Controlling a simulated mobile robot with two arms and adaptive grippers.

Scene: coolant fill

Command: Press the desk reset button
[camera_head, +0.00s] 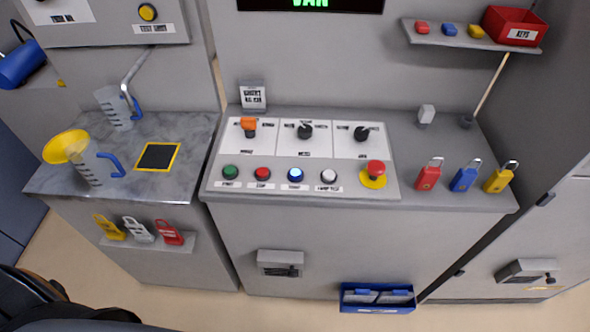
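The desk (430,205) carries a white and grey control panel (370,195). A front row of round buttons holds a green one (231,171), a red one (262,173), a blue one (296,174) and a white one (329,175). The blue button glows bright; its small label looks like RESET but is hard to read. A red mushroom button (375,168) on a yellow disc sits right of the row. Neither of my grippers is in view, and nothing covers the buttons.
Behind the row are an orange-handled switch (248,126) and two black knobs (304,131) (361,133). Red (429,175), blue (465,176) and yellow (499,178) padlocks stand at right. A jug with a yellow funnel (66,147) stands on the left counter.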

